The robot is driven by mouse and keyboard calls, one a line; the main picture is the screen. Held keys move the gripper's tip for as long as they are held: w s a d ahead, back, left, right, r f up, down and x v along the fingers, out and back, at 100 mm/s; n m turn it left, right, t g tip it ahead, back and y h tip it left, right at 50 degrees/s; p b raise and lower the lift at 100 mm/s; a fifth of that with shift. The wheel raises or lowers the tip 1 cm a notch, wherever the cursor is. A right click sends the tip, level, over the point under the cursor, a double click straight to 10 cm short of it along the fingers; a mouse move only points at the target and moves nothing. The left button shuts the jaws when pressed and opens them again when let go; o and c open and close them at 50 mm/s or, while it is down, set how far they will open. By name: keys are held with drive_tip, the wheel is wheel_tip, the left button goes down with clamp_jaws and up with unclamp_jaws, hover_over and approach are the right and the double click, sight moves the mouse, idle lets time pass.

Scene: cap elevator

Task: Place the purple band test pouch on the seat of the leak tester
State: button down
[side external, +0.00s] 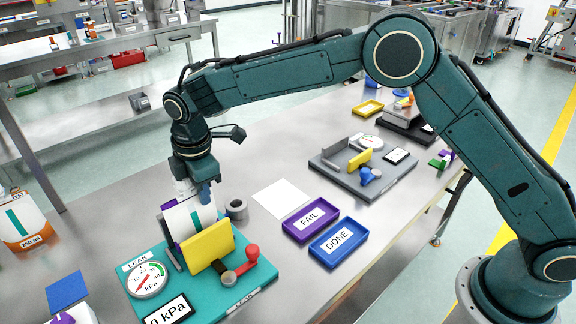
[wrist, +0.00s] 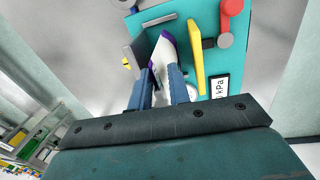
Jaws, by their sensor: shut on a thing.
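The purple band test pouch (side external: 187,217) is white with a purple edge. My gripper (side external: 197,192) is shut on its upper part and holds it upright. In the wrist view, the pouch (wrist: 164,50) extends beyond the blue fingers of my gripper (wrist: 162,80). The pouch is between the grey plate and yellow plate of the teal leak tester (side external: 136,290), which also shows in the wrist view (wrist: 226,59). The yellow plate (side external: 209,246) hides the pouch's lower end, so I cannot tell whether it touches the seat. The dial and a kPa display are at the tester's front.
A red-knobbed lever (side external: 252,255) is on the tester's right. A purple FAIL tray (side external: 311,219) and blue DONE tray (side external: 338,243) lie to the right. A grey ring (side external: 236,209) stands behind the tester. A second, grey tester (side external: 350,185) is farther back. A white sheet (side external: 281,197) lies on the table.

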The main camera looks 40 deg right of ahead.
drive_tip(key=shift+f, duration=1)
drive_tip(key=c, duration=1.3)
unclamp_jaws()
wheel_tip(320, 180, up, 12)
drive_tip(key=s, duration=0.1)
drive_tip(key=shift+s, duration=0.25)
